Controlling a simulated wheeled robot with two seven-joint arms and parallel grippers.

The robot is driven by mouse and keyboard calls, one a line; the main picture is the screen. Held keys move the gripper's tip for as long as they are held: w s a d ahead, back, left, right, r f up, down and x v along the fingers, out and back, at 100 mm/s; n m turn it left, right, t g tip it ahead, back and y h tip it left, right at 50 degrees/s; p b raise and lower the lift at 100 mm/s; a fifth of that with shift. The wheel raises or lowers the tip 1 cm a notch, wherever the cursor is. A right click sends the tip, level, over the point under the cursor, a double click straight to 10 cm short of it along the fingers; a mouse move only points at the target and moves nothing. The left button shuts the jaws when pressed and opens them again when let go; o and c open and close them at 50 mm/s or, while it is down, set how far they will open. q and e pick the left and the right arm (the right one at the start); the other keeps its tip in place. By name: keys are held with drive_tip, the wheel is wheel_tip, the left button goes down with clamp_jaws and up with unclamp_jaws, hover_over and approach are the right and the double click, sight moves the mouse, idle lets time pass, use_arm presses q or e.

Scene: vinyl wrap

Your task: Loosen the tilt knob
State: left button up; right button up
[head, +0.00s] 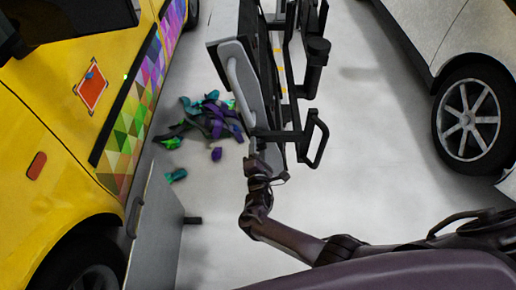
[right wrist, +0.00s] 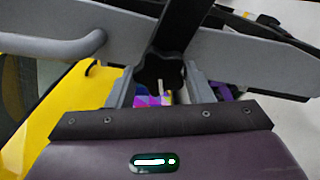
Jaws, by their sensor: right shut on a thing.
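My right gripper (head: 256,152) reaches up from below to the lower end of a grey and black framed stand (head: 245,85) in the head view. In the right wrist view, the fingers of my right gripper (right wrist: 159,88) stand on both sides of a dark lobed knob (right wrist: 158,68), shut on it. The knob sits below a black bar and between grey panels of the stand. In the head view the knob is hidden by the gripper and frame. My left gripper is not in view.
A yellow car with a coloured triangle wrap (head: 140,110) stands close on the left, with a grey panel (head: 155,225) beside it. A pile of purple, green and dark scraps (head: 212,118) lies on the floor. A white car (head: 440,35) stands right. Open floor lies between.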

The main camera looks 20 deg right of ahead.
drive_tip(key=shift+s+f, duration=0.1)
drive_tip(key=shift+f, duration=0.05)
drive_tip(key=o, duration=1)
drive_tip(key=p+v, duration=0.1)
drive_tip(key=v, duration=0.6)
drive_tip(key=shift+s+a, duration=0.15)
drive_tip(key=shift+s, duration=0.2)
